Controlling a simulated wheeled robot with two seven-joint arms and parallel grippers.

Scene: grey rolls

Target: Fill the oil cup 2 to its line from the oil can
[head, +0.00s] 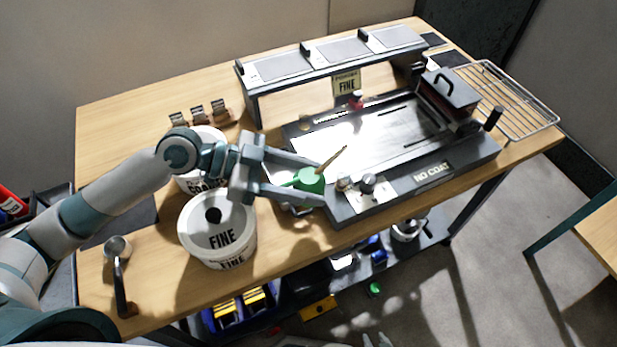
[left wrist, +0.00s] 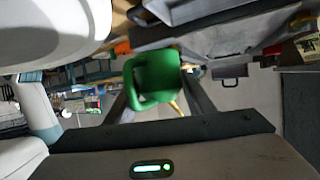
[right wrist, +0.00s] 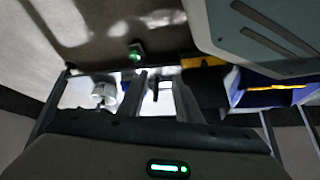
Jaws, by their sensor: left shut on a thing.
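The green oil can (head: 308,182) with a thin brass spout (head: 333,158) is held between the fingers of my left gripper (head: 320,182), at the machine's near left corner. The spout points up and right. The can also fills the middle of the left wrist view (left wrist: 155,75). A small metal and glass fitting (head: 345,184) and a dark knob (head: 368,184) sit on that corner. I cannot tell which part is oil cup 2, nor see a fill line. My right gripper (right wrist: 158,88) is open and empty, low down near the lower shelf.
White tubs, one marked FINE (head: 218,232), stand under and beside my left arm. A scoop (head: 118,265) lies at the left front. The machine (head: 420,182) fills the table's right side, with a wire rack (head: 510,100) beyond. Bins (head: 240,305) sit below.

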